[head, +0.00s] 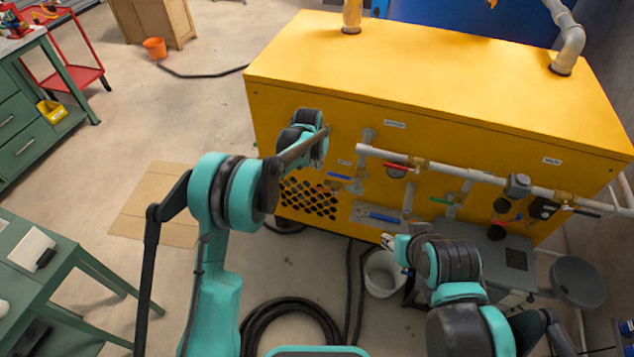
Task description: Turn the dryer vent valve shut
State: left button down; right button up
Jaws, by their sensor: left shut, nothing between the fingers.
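The yellow receiver tank housing (430,80) carries several valves on its front. A blue-handled valve (340,176) is beside my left wrist, and a red-handled valve (397,167) hangs under the white pipe. A larger blue handle (385,217) lies level lower down, with a green handle (440,200) to its right. The labels are too small to read, so I cannot tell which is the dryer vent valve. My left gripper (320,146) is shut and empty in front of the housing, largely hidden by its own wrist. My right gripper (388,241) is low, below the larger blue handle; its fingers are unclear.
A white pipe (450,173) crosses the front. A white bucket (383,274) and a coiled black hose (290,305) are on the floor below. A grey round stool-like disc (578,281) stands at right. Green benches (40,250) are at left; open floor lies between.

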pick_arm(q)
jog(key=f, duration=0.2)
jog(key=b, duration=0.5)
send_over(325, 190)
jog(key=a, duration=0.2)
notch_tip(325, 190, down, 11)
jog(key=shift+x, duration=0.95)
pick_arm(e)
jog(key=shift+f, duration=2.6)
